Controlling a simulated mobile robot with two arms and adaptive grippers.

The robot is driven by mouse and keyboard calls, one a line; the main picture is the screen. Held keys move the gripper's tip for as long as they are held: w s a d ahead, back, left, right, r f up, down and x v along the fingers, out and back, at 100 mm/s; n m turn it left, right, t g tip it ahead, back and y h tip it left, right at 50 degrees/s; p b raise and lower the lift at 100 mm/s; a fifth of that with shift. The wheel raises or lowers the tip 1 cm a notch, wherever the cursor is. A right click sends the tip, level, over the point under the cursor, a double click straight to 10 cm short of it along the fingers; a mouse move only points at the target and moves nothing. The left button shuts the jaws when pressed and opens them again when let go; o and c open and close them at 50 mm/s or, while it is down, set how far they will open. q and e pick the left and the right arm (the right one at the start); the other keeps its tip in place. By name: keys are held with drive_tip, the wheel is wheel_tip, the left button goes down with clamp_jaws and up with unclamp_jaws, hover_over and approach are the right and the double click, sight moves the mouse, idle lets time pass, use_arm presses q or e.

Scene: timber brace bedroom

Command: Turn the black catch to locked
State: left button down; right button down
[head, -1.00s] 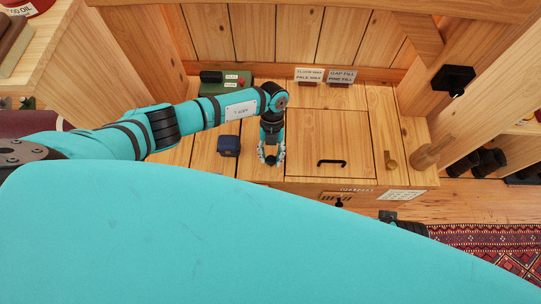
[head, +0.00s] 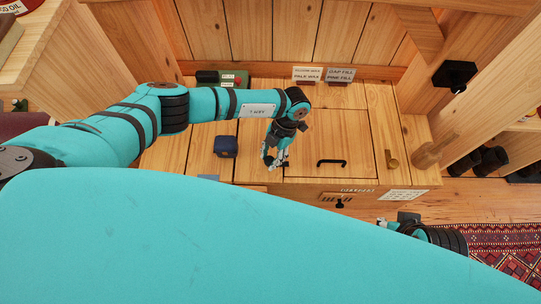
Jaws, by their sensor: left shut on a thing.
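The black catch (head: 340,203) is on the front face of the wooden bench, below a small printed label, and looks small from above. My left gripper (head: 274,164) is over the bench top, left of the hatch lid and up and left of the catch, apart from it. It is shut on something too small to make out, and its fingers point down. My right gripper (head: 406,217) is low on the right, near the bench's front right corner, right of the catch. Its fingertips are partly hidden, and I cannot tell its opening.
The hatch lid (head: 330,130) has a black handle (head: 332,162). A brass piece (head: 391,160) sits right of it. A dark blue box (head: 226,146) stands left of my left gripper. Two signs (head: 323,74) and a green case (head: 233,79) are at the back.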

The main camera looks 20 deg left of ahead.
idle(0.4)
use_arm(q)
drive_tip(key=c, duration=0.9)
unclamp_jaws()
drive_tip(key=shift+c, duration=0.2)
drive_tip(key=shift+r, duration=0.1)
drive_tip(key=v, duration=1.2)
drive_tip(key=shift+d, duration=0.1)
